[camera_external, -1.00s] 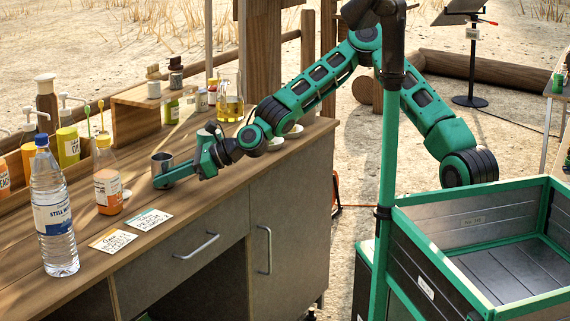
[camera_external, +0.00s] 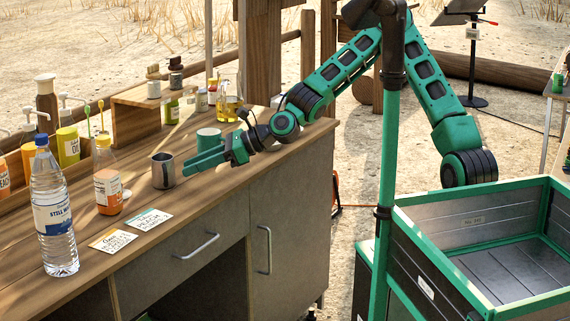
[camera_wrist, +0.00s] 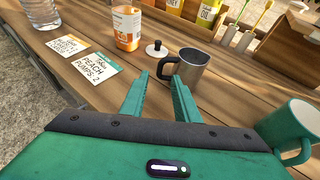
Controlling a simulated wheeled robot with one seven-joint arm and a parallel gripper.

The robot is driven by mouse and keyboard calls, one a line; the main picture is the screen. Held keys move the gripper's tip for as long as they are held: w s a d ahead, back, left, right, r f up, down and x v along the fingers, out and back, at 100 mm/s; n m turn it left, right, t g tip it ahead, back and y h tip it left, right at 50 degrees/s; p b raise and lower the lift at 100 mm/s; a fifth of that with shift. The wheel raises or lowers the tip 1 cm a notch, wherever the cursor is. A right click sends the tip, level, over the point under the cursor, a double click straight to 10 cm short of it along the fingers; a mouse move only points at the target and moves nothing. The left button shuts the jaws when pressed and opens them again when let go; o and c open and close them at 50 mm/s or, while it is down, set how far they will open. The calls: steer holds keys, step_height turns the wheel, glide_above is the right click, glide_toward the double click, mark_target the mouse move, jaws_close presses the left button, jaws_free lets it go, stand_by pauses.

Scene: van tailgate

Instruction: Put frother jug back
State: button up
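The frother jug, a small steel jug with a handle (camera_external: 162,171), stands upright on the wooden counter (camera_external: 110,262). In the wrist view the jug (camera_wrist: 190,72) is just beyond my fingertips, slightly right of centre, with its handle toward my gripper. My gripper (camera_external: 198,165) is to the right of the jug in the external view. Its green fingers are apart with nothing between them, as the wrist view also shows (camera_wrist: 160,88). Whether a fingertip touches the handle I cannot tell.
A green mug (camera_wrist: 290,128) stands close to my gripper's right side in the wrist view. A water bottle (camera_external: 52,215), an orange-labelled bottle (camera_external: 107,182) and two cards (camera_external: 148,219) are left of the jug. A small wooden shelf (camera_external: 137,122) stands behind. A crate (camera_external: 480,225) is at right.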

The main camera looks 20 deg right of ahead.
steer(key=shift+v, duration=1.6)
steer(key=shift+s, duration=0.1)
